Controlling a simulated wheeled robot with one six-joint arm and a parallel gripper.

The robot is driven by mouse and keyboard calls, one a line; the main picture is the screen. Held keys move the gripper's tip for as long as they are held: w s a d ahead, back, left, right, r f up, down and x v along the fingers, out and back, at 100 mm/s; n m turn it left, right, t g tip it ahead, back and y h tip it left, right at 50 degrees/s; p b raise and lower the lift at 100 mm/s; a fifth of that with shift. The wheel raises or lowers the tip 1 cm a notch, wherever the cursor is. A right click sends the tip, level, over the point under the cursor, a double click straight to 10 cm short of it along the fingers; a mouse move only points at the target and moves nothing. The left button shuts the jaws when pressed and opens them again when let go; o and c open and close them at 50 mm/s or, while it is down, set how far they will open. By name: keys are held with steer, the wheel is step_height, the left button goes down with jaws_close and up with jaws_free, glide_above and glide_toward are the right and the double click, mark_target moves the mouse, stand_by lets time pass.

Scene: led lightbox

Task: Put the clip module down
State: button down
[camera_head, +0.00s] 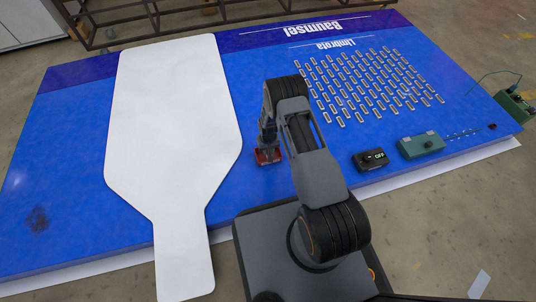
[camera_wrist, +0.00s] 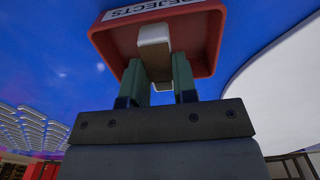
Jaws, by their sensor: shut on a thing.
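My gripper (camera_wrist: 158,78) is shut on the clip module (camera_wrist: 154,38), a small white block seen between and beyond the two green fingers in the wrist view. Behind the module is the red REJECTS tray (camera_wrist: 205,50), and the module shows against the tray's inside. I cannot tell whether the module touches the tray's floor. In the head view my gripper (camera_head: 267,141) points down at the small red tray (camera_head: 276,156) on the blue board, just left of my arm. The module is hidden there.
The blue board (camera_head: 255,75) carries rows of similar modules (camera_head: 365,85) at the right. A large white bottle-shaped panel (camera_head: 170,120) lies left of the tray. A black device reading OFF (camera_head: 371,159) and a green box (camera_head: 421,145) stand along the near right edge.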

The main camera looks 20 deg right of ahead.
step_height(320, 180, down, 3)
steer(key=shift+s+r+b, duration=0.1)
steer(key=shift+b, duration=0.4)
steer(key=shift+r, duration=0.15)
steer(key=c, duration=1.4)
jaws_free()
steer(key=shift+f, duration=0.2)
steer(key=o, duration=0.5)
steer(key=shift+r, duration=0.1)
